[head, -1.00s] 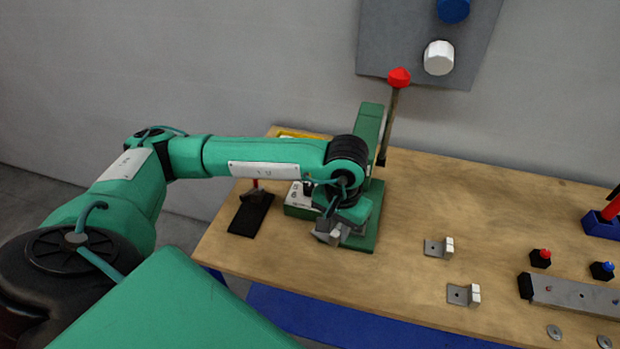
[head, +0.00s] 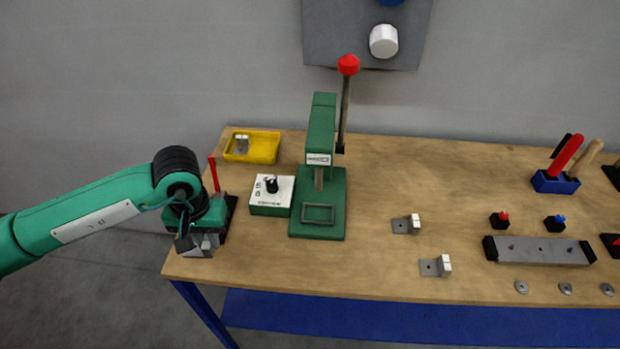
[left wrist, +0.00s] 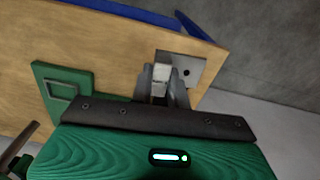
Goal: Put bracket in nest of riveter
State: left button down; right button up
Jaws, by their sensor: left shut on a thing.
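The green riveter (head: 322,150) with a red-knobbed lever stands at the back left of the table. Its nest (head: 318,214), a rectangular frame on the base, is empty; it also shows in the left wrist view (left wrist: 62,90). My left gripper (head: 203,243) is left of the riveter, near the table's left front corner. In the left wrist view its fingers (left wrist: 162,88) are shut on the white block of a bracket (left wrist: 187,72), whose grey plate with a hole sticks out to the right. Two more brackets lie on the table, one (head: 406,225) behind the other (head: 436,266). My right gripper is not in view.
A white-topped control box (head: 271,195) stands between gripper and riveter. A yellow tray (head: 262,147) at the back left holds another bracket (head: 241,143). A grey bar fixture (head: 540,251), small knobbed blocks and a blue tool holder (head: 556,182) stand at right. The table's middle back is clear.

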aim_at(318, 215)
jog(key=k+l+z, duration=0.1)
jog(key=k+z, duration=0.15)
jog(key=k, duration=0.4)
jog(key=i+l+z, duration=0.1)
jog(key=z, duration=1.3)
jog(key=i+z, duration=0.15)
jog(key=i, duration=1.35)
jog(key=l, duration=0.05)
